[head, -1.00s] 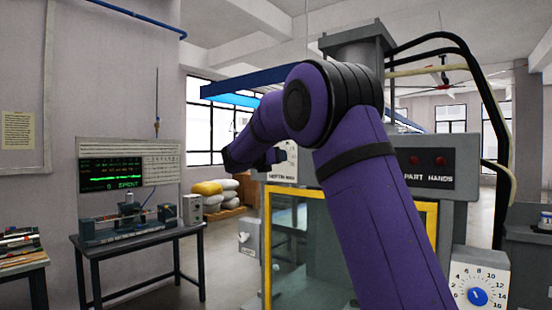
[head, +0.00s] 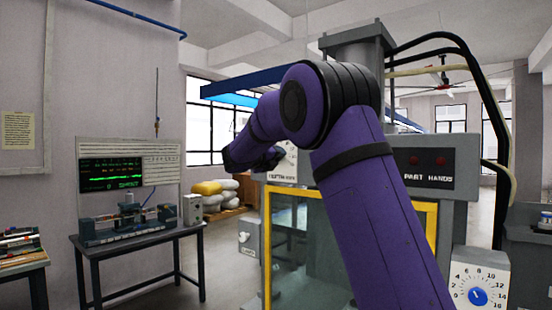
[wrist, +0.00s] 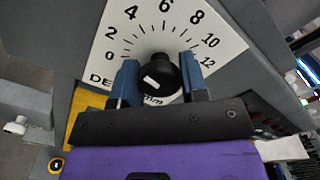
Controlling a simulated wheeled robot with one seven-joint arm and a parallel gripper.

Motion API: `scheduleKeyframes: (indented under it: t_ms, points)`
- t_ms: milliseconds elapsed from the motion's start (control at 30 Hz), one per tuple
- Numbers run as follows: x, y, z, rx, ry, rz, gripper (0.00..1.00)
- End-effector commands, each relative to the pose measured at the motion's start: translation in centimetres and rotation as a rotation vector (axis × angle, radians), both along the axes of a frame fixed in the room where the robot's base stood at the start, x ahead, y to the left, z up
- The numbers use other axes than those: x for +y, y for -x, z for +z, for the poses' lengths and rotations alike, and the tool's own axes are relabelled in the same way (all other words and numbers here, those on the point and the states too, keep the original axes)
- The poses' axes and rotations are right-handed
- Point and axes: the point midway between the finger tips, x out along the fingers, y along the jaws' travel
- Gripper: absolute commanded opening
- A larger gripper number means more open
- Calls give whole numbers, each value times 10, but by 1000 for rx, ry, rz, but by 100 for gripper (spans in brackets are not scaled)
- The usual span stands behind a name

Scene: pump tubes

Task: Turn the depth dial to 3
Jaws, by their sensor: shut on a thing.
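The depth dial is a black knob (wrist: 160,76) on a white plate (wrist: 218,38) numbered 0 to 12 in the wrist view. My gripper (wrist: 159,80) is shut on the knob, with one blue finger on each side. A small white mark shows on the knob's face, left of its middle; which number it points to cannot be told. The fingers and palm cover the plate's lower part. In the head view the depth plate (head: 290,166) is partly hidden behind my gripper (head: 276,157), and the knob cannot be made out there.
A second white dial with a blue knob (head: 478,296) is at the lower right. A yellow-framed guard (head: 266,235) stands below the depth plate. A bench with equipment (head: 125,228) is at the left, with open floor between.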

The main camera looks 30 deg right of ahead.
Motion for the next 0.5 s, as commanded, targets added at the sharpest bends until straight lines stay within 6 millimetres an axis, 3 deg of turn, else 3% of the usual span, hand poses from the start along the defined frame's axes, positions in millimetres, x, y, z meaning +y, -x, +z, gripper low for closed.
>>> scheduleKeyframes:
  t_ms: [467,500]
  points:
    - [1,0,-2,16,3,1,16]
    - [1,0,-2,16,3,1,45]
